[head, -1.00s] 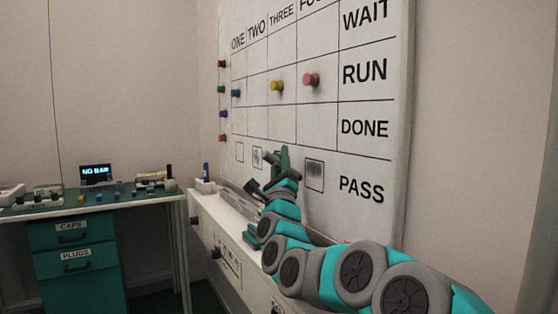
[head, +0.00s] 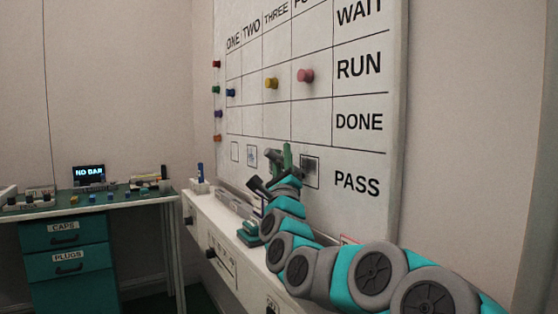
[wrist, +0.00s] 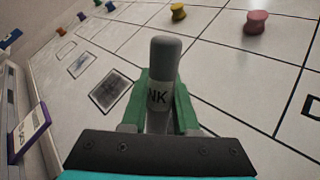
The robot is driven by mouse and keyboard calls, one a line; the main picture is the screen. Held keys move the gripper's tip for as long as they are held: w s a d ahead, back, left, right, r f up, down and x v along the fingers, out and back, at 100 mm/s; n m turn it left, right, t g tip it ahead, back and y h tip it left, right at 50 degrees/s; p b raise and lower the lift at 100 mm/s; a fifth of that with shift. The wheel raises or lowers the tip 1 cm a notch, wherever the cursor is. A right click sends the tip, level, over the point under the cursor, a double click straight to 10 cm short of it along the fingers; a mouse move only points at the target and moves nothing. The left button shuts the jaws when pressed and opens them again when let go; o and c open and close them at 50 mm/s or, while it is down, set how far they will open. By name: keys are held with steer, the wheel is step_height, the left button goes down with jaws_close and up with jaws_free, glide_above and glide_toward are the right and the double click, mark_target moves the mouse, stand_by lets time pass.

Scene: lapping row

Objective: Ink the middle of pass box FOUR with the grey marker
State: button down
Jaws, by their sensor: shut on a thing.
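The whiteboard (head: 345,205) has a row of PASS boxes along its bottom. Pass box FOUR (head: 311,172) shows grey shading inside its outline. My gripper (head: 280,158) is in front of the board, just left of box FOUR. In the wrist view my gripper (wrist: 160,105) has its green fingers shut on the grey marker (wrist: 165,65), whose label partly reads "NK". The marker's lower end is hidden by the gripper. Box THREE is hidden behind my gripper in the head view.
Yellow (head: 271,83) and pink (head: 305,76) magnets sit in the RUN row. A white ledge (head: 215,225) runs below the board, with a holder and blue marker (head: 200,173) at its far end. A green-topped bench (head: 100,205) stands at left.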

steer(key=shift+s+d+b, duration=0.5)
steer(key=shift+s+d, duration=0.05)
steer(key=shift+s, duration=0.25)
steer(key=s+d+b, duration=0.1)
steer(key=s+b, duration=0.1)
steer(key=s, duration=0.1)
steer(key=shift+d+b, duration=0.4)
steer(key=w+a, duration=0.4)
steer(key=w, duration=0.2)
stand_by(0.3)
steer(key=shift+s+a+p, duration=0.25)
steer(key=shift+s+a, duration=0.3)
steer(key=shift+a, duration=0.25)
steer(key=shift+s+a+p, duration=0.2)
steer(key=shift+s+a, duration=0.3)
steer(key=shift+a, duration=0.35)
steer(key=shift+s+a+p, duration=0.25)
steer(key=shift+s+a, duration=0.3)
steer(key=shift+a, duration=0.25)
steer(key=shift+r, duration=0.1)
